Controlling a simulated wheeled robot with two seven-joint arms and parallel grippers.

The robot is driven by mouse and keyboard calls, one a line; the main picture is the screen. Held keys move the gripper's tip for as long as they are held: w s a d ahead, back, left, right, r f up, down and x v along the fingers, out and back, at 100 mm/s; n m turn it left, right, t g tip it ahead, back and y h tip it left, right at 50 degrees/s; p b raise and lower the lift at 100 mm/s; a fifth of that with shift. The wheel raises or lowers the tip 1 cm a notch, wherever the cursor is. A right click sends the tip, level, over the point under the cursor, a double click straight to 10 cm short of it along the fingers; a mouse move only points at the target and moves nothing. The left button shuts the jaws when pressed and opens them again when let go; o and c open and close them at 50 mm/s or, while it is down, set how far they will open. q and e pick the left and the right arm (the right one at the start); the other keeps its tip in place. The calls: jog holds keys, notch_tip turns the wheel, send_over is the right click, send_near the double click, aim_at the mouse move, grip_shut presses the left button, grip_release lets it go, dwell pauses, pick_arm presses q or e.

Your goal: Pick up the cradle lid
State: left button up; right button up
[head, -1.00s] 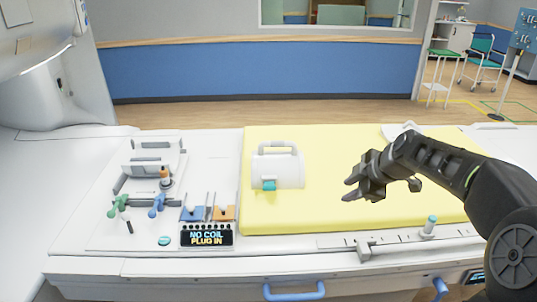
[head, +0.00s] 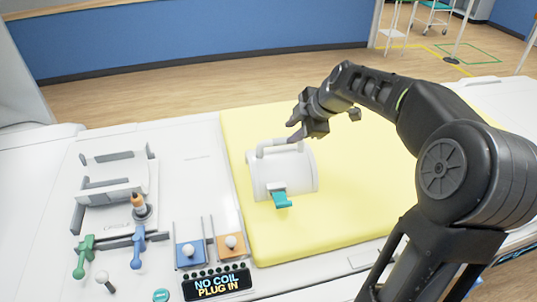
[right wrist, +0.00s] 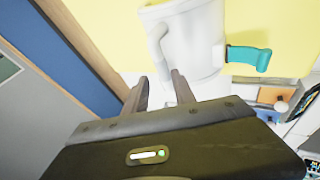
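The cradle lid (head: 285,174) is a white, half-round shell with a white bar handle (head: 278,146) on top and a teal latch tab (head: 281,199) at its front. It rests on the yellow mat. My right gripper (head: 294,130) is just above and behind the handle's right end. In the right wrist view the two fingers of my right gripper (right wrist: 160,77) are apart and empty, pointing toward the lid (right wrist: 190,42) and its handle (right wrist: 160,48). I cannot tell whether a finger touches the handle. My left gripper is not in view.
Left of the yellow mat (head: 262,240) is a white board with grey brackets (head: 113,157), green and blue levers, an orange-topped bottle (head: 139,206), blue and orange blocks and a display (head: 217,283) reading "NO COIL PLUG IN". The mat right of the lid is bare.

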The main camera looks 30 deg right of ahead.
aim_at(284, 140)
jog(key=shift+p+x, duration=0.45)
jog(key=shift+x, duration=0.55)
jog(key=shift+f, duration=0.2)
jog(key=shift+f, duration=0.15)
jog(key=p+x, duration=0.2)
jog(key=x, duration=0.2)
jog(key=shift+w+f+p, duration=0.1)
jog(key=shift+f+p, duration=0.15)
jog(key=shift+p, duration=0.05)
jog(key=shift+w+f, duration=0.1)
jog(key=shift+f, duration=0.1)
